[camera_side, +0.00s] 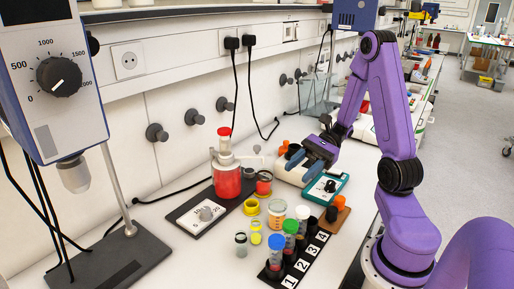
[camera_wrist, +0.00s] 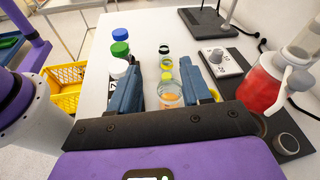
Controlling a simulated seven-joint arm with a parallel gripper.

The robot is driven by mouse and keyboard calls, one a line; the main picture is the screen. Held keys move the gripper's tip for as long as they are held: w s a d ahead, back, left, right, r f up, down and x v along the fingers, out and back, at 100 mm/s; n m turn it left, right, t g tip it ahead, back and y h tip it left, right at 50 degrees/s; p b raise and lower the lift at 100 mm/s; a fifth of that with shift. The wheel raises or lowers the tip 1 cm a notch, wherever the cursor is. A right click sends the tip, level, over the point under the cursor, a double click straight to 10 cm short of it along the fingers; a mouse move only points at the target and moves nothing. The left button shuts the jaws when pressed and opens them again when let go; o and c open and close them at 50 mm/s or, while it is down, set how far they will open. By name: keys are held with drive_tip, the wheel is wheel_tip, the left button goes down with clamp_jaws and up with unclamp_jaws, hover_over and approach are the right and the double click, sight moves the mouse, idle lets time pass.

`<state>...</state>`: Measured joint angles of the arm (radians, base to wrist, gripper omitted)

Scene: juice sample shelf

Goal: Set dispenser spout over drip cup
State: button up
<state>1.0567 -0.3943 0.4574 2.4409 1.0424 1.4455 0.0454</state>
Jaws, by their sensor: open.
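The dispenser is a red-filled jar (camera_side: 227,182) with a white pump top and a red cap, standing on a dark base plate.
A dial plate (camera_side: 206,213) is left of the jar. In front stand a yellow ring cup (camera_side: 251,206), an orange-filled beaker (camera_side: 277,212) and a numbered rack (camera_side: 298,262) with capped tubes. A teal-edged device (camera_side: 326,188) sits below my gripper.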

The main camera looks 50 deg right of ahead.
sight(257, 146)
drive_tip(key=w+d+m+t+h, duration=0.3)
drive_tip(key=d+m+t, duration=0.75)
drive_tip(key=d, duration=0.25)
drive_tip(key=shift+n+t, duration=0.25)
drive_tip(key=shift+t, duration=0.1)
drive_tip(key=x, duration=1.7)
drive_tip(key=shift+d+f, duration=0.15)
drive_tip(key=shift+f, duration=0.05)
drive_tip(key=shift+c, duration=0.3)
clamp_jaws()
